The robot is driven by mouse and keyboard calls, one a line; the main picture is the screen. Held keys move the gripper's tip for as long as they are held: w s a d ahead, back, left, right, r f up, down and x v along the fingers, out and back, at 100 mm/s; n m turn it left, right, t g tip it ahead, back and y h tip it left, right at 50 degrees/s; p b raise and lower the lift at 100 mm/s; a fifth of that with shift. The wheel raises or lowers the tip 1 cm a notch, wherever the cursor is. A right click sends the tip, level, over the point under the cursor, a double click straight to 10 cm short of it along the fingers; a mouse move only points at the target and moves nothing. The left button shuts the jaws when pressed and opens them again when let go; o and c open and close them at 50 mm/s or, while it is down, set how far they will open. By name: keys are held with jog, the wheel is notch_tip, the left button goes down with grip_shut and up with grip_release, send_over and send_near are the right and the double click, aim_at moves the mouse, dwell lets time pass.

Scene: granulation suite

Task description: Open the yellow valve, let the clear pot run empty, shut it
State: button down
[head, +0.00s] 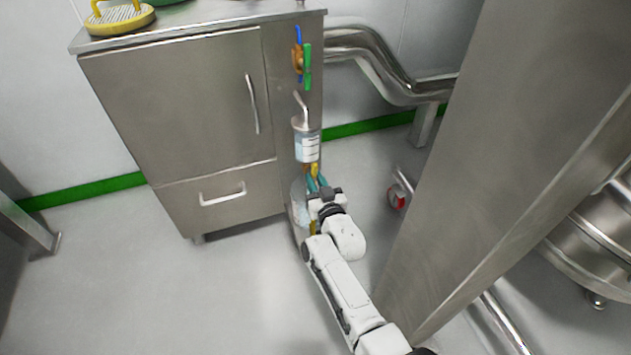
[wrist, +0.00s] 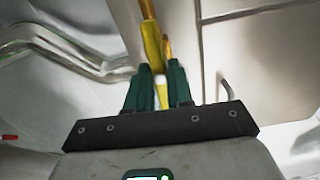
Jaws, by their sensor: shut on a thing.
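The yellow valve (head: 315,170) is on the right side of the steel cabinet, just below a clear pot (head: 307,147) with a white label. My gripper (head: 318,183) is at the valve, its teal fingers pointing up to it. In the wrist view the fingers (wrist: 161,72) are shut on the yellow valve handle (wrist: 152,42), which shows above and between them. A second clear vessel (head: 299,204) is lower down, partly hidden by my arm. The liquid level in the pot is too small to tell.
The steel cabinet (head: 180,100) stands at left. Higher on its side are a blue handle (head: 298,40) and a green handle (head: 308,66). Bent steel pipes (head: 385,75) run behind. A large steel column (head: 480,150) stands close at right. A red-handled valve (head: 397,197) is near the floor.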

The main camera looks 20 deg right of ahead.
jog(key=shift+f, duration=0.15)
jog(key=c, duration=1)
grip_release()
jog(key=s+p, duration=0.6)
jog(key=s, duration=0.5)
